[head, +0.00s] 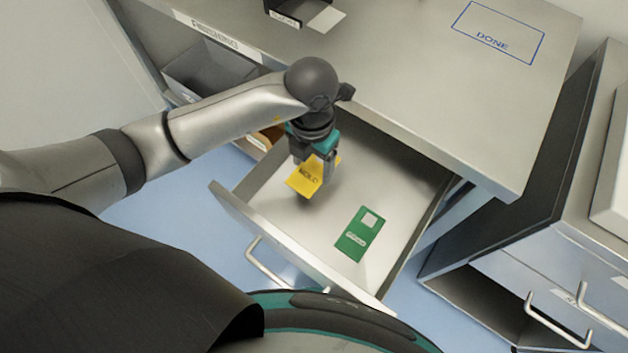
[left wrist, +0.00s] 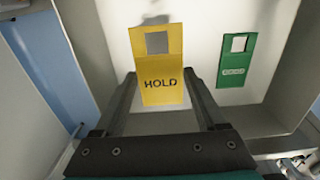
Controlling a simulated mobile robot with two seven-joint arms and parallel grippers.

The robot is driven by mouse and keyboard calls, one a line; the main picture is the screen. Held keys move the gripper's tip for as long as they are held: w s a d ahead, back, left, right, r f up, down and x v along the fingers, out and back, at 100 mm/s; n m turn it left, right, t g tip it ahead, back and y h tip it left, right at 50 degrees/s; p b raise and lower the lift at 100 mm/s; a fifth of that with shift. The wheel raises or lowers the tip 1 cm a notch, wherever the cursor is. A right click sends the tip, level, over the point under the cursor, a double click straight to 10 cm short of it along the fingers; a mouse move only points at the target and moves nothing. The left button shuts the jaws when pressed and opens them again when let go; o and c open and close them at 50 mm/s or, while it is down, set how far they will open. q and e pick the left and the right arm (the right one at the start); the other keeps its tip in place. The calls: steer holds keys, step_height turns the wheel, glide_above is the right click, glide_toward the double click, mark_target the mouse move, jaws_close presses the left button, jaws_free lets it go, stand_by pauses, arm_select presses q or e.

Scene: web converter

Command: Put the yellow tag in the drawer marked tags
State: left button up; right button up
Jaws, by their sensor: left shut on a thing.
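The yellow tag (head: 304,180), printed HOLD, is held between the fingers of my left gripper (head: 317,166). It also shows in the left wrist view (left wrist: 160,62), between the two dark fingers (left wrist: 163,103). The gripper is shut on it and is over the inside of an open drawer (head: 234,203). A green tag (head: 360,234) lies flat on the drawer floor to the right of the yellow one, and also shows in the left wrist view (left wrist: 236,62). A mark on the drawer's front cannot be seen from here. My right gripper is not in view.
The worktop (head: 440,95) overhangs the drawer's back and carries a blue DONE outline (head: 497,32) and a dark holder (head: 300,14). A grey bin (head: 207,68) sits below the worktop's left edge. A cabinet with handles (head: 560,290) stands at the right. The drawer floor around the green tag is clear.

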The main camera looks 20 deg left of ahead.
mark_target(313, 180)
arm_select(q)
steer(key=shift+f+b, duration=0.75)
steer(key=shift+f, duration=2.75)
steer(key=shift+f, duration=0.15)
steer(key=o, duration=1.2)
steer(key=shift+o, duration=0.2)
steer(key=shift+r, duration=0.45)
step_height(313, 180, up, 12)
steer(key=p, duration=0.3)
steer(key=shift+f, duration=0.25)
